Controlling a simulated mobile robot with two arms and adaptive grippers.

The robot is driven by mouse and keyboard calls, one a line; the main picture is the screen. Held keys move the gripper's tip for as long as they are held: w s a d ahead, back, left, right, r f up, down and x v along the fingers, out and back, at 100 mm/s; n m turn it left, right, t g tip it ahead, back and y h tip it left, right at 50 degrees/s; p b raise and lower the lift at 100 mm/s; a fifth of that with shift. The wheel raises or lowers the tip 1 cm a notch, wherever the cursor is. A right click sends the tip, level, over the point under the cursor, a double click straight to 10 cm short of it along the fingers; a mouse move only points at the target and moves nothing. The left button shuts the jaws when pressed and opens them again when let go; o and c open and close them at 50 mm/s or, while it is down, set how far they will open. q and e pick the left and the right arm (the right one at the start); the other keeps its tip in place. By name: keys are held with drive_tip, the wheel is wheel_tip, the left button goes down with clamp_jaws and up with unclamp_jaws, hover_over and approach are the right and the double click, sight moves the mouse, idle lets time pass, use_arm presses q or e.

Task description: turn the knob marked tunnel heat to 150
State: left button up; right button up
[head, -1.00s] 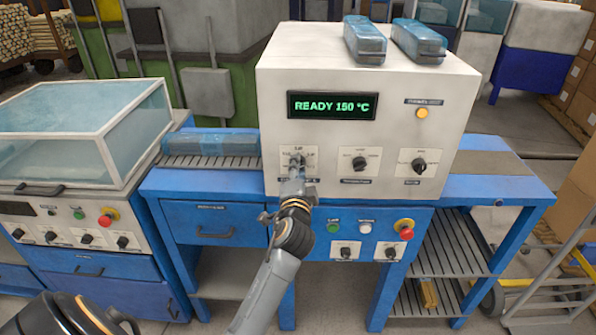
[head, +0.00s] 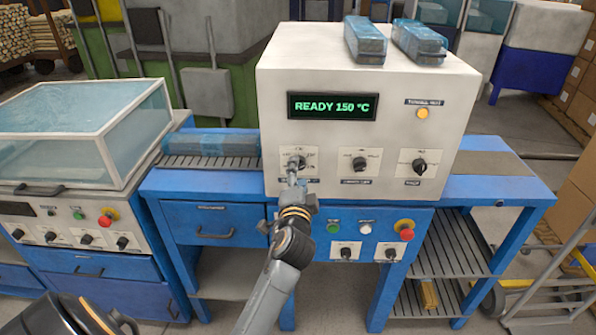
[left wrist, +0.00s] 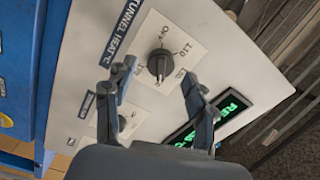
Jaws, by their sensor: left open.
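The tunnel heat knob (left wrist: 160,65) is a dark round knob on a white scale plate, with its blue TUNNEL HEAT °C label (left wrist: 123,28) beside it in the left wrist view. In the head view the knob (head: 299,161) is the leftmost of three on the white cabinet's front, partly covered by my gripper. I cannot clearly read its pointer setting. The display (head: 332,106) reads READY 150 °C in green. My left gripper (head: 293,171) is open and empty in front of the knob. In the left wrist view its fingers (left wrist: 154,78) stand apart, one to each side below the knob.
Two more knobs sit to the right, a middle one (head: 360,164) and a right one (head: 419,166). An amber lamp (head: 422,113) is above them. Below are a green button (head: 333,227), a red stop button (head: 404,229) and small knobs. Blue wrapped packs (head: 365,40) lie on top.

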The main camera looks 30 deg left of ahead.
use_arm(q)
drive_tip(key=v, duration=1)
drive_tip(key=shift+w+f, duration=0.1)
drive_tip(key=w+d+f+m+g+h, duration=0.1)
drive_tip(key=d+f+h, duration=0.25)
drive_tip(key=f, duration=0.75)
drive_tip(key=w+d+f+g+h, duration=0.15)
drive_tip(key=d+f, duration=0.25)
drive_tip(key=f, duration=0.7)
drive_tip(key=s+d+f+g+h, duration=0.15)
drive_tip(key=s+f, duration=0.25)
drive_tip(key=f, duration=0.5)
drive_tip(key=s+d+f+g+h, duration=0.15)
drive_tip(key=s+f, duration=0.25)
drive_tip(key=f, duration=0.4)
drive_tip(key=s+f+n+g+h, duration=0.1)
drive_tip(key=s+f+n+g, duration=0.35)
drive_tip(key=s+f, duration=1.35)
drive_tip(key=s+a+f+n+g, duration=0.1)
drive_tip(key=s+f+g, duration=0.1)
drive_tip(key=s, duration=0.7)
drive_tip(key=s+a+f+n+g, duration=0.1)
drive_tip(key=s+a+f+g, duration=0.1)
drive_tip(key=s, duration=0.7)
drive_tip(key=shift+s+f, duration=0.25)
drive_tip(key=shift+f, duration=0.65)
